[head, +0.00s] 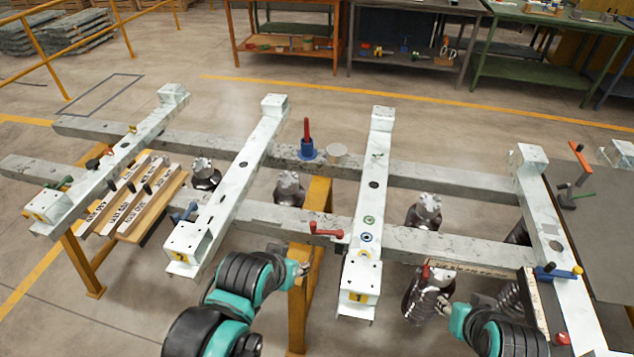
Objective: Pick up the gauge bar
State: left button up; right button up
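Several pale bars with dark lettering (125,197) lie side by side on a wooden rack at the left; they look like gauge bars. Another narrow lettered bar (478,269) lies along the front grey beam at the right, near a red-handled piece. I cannot tell which is the gauge bar meant. My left gripper (304,268) is below the front beam, between two white cross frames, far from the rack. My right gripper (443,306) is just below the lettered bar's left end, in front of a dark metal jack. Both grippers' fingers are too small to read.
White cross frames (237,183) span two long grey beams (440,178). A blue holder with a red handle (307,147) stands on the rear beam. A red clamp (326,229) sits on the front beam. Dark metal jacks (289,188) stand between the beams. A grey table (598,245) is at right.

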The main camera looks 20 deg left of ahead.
aim_at(93, 220)
jog(key=j+u, duration=0.15)
jog(key=j, duration=0.7)
jog(key=u, duration=1.7)
jog(key=j+z, duration=0.1)
jog(key=z, duration=0.45)
jog(key=i+j+z, duration=0.4)
jog(key=j+z, duration=0.25)
jog(key=i+j+z, duration=0.15)
jog(key=j+z, duration=0.15)
jog(key=i+j, duration=0.1)
jog(key=j, duration=0.35)
jog(key=i+j+z, duration=0.1)
jog(key=j, duration=0.4)
jog(key=i+j, duration=0.15)
jog(key=j, duration=0.3)
jog(key=i+j, duration=0.1)
jog(key=j, duration=0.35)
jog(key=z, duration=0.05)
